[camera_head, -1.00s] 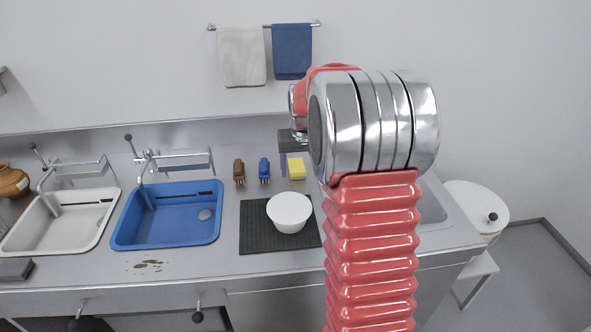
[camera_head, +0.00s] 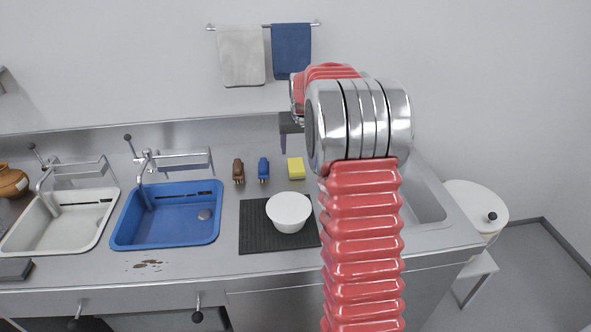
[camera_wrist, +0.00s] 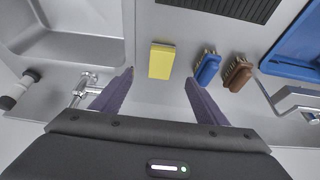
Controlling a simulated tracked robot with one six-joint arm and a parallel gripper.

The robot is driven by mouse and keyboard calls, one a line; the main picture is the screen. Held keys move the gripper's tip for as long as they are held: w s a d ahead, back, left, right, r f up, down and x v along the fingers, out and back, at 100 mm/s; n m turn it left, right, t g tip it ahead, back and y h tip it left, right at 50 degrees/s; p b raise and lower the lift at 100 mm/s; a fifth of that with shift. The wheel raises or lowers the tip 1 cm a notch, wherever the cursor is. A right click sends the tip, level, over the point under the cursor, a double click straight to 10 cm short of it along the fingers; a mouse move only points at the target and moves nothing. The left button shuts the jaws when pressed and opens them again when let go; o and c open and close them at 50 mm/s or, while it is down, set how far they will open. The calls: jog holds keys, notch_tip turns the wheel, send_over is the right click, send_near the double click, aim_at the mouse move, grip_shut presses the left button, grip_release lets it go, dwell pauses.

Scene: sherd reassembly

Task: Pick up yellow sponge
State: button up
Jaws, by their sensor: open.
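The yellow sponge (camera_head: 296,168) lies on the steel counter at the back, right of the blue brush. It also shows in the wrist view (camera_wrist: 161,62), between and beyond my two finger tips. My gripper (camera_wrist: 160,80) is open and empty, with its two dark purple fingers apart. In the head view my gripper (camera_head: 283,143) is mostly hidden behind my arm; one finger shows just left of and above the sponge. The fingers do not appear to touch the sponge.
A blue brush (camera_head: 263,170) and a brown brush (camera_head: 239,172) stand left of the sponge. A white bowl (camera_head: 289,212) sits on a black ribbed mat (camera_head: 258,240) in front. A blue basin (camera_head: 170,232) is left; a steel sink (camera_head: 425,205) and tap (camera_wrist: 84,88) are right of the sponge.

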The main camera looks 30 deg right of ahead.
send_over(296, 166)
jog(key=s+a, duration=0.1)
jog(key=s, duration=0.2)
notch_tip(296, 166, down, 6)
jog(key=shift+w+f, duration=0.1)
jog(key=shift+x, duration=2.55)
jog(key=shift+w+a, duration=0.1)
jog(key=shift+w, duration=0.05)
jog(key=c, duration=1.2)
notch_tip(296, 166, up, 10)
